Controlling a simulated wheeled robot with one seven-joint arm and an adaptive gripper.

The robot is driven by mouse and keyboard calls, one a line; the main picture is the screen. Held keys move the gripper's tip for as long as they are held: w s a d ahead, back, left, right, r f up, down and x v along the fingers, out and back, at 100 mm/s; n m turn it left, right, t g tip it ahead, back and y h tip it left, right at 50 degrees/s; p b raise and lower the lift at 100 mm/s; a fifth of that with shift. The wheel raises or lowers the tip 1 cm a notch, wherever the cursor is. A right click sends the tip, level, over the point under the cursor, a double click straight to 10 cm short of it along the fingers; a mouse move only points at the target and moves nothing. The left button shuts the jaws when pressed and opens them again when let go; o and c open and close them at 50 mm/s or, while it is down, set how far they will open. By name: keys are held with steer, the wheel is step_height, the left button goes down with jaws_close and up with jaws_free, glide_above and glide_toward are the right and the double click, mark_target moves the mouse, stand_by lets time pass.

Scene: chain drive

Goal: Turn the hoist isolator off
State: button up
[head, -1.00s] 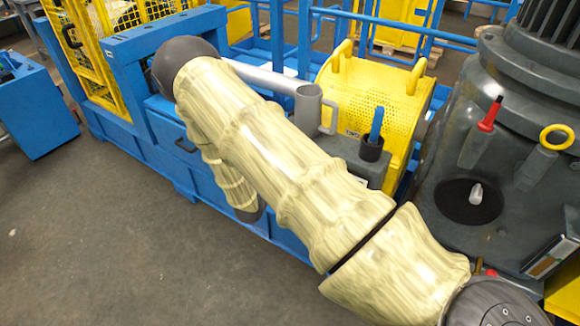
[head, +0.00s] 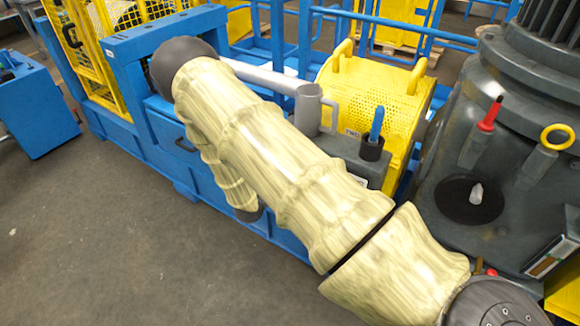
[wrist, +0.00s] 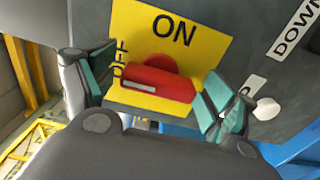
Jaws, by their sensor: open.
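The hoist isolator is a red handle (wrist: 158,84) on a yellow plate (wrist: 200,45) in the wrist view. The plate reads ON at the top and OFF, turned sideways, at the left. The handle's bar lies roughly level in the picture, tilted slightly down to the right, with a white stripe near its left end. My gripper (wrist: 153,82) is open, its teal-padded fingers at the left and right of the handle. I cannot tell whether either pad touches it. In the head view my arm covers much of the middle, and neither the isolator nor my gripper can be made out.
A label reading DOWN (wrist: 296,30) and a pale round knob (wrist: 266,109) are to the right of the plate. In the head view, a yellow perforated guard (head: 375,95) and a dark grey machine housing (head: 500,170) stand beside my arm. Grey floor (head: 90,230) is clear at left.

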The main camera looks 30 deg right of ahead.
steer(key=v, duration=1.2)
steer(key=shift+d, duration=0.1)
stand_by(0.4)
steer(key=s+a+f+m+y, duration=0.1)
steer(key=s+f+y, duration=0.9)
steer(key=f, duration=0.5)
steer(key=s+a+f+m+g+y, duration=0.1)
steer(key=s+a+m+g+y, duration=0.1)
steer(key=s, duration=1)
steer(key=s+a+f+m+g+y, duration=0.2)
steer(key=s+a+g+y, duration=0.2)
steer(key=s, duration=0.9)
steer(key=a+g, duration=0.1)
steer(key=a, duration=0.2)
steer(key=shift+a+f+y, duration=0.2)
steer(key=shift+f+y, duration=0.1)
steer(key=shift+s, duration=0.1)
